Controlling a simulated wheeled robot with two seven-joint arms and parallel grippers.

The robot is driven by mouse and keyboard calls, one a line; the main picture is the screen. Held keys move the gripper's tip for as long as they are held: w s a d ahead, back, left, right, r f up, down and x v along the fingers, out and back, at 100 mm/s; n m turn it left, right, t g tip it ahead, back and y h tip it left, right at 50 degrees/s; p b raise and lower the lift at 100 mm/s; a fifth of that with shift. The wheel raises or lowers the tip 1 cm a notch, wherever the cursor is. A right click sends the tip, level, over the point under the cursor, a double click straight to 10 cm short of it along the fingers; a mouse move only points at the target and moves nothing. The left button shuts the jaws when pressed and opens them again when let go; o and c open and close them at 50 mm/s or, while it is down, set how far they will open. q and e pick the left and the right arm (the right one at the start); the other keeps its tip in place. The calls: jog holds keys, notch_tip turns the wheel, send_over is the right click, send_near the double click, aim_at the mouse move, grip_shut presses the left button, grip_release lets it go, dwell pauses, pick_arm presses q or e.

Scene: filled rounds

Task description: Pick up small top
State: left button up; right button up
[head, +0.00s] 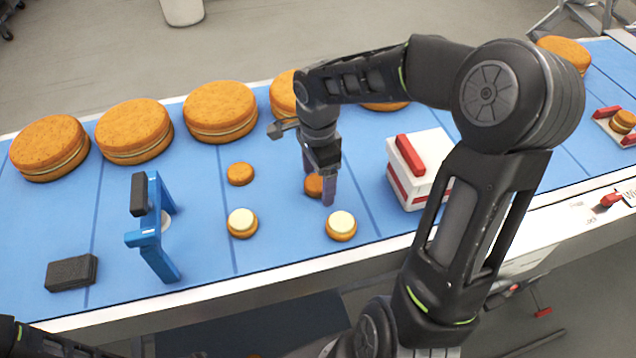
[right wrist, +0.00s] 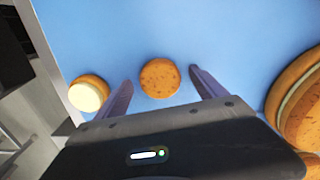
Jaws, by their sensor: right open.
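A small brown round top (head: 313,185) lies on the blue surface, partly hidden by my right gripper in the head view. My right gripper (head: 318,188) is open around it, pointing down. In the right wrist view the small top (right wrist: 160,78) sits between the two separated fingers, with blue showing on both sides. A second small top (head: 240,173) lies to the left. Two small rounds with cream on them, one on the left (head: 242,223) and one on the right (head: 341,225), are nearer the front edge. At the lower left edge only a dark part of my left arm shows, without its gripper.
Several large filled rounds (head: 220,112) line the back of the blue table (head: 205,265). A blue stand (head: 152,230) and a dark block (head: 71,273) are at left. A white and red box (head: 415,185) stands close to the right of the gripper.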

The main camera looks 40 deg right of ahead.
aim_at(318, 182)
jog(key=shift+c, duration=0.2)
jog(key=c, duration=0.9)
notch_tip(318, 182, up, 10)
jog(key=shift+r+b, duration=0.1)
jog(key=shift+b, duration=0.45)
dwell(0.3)
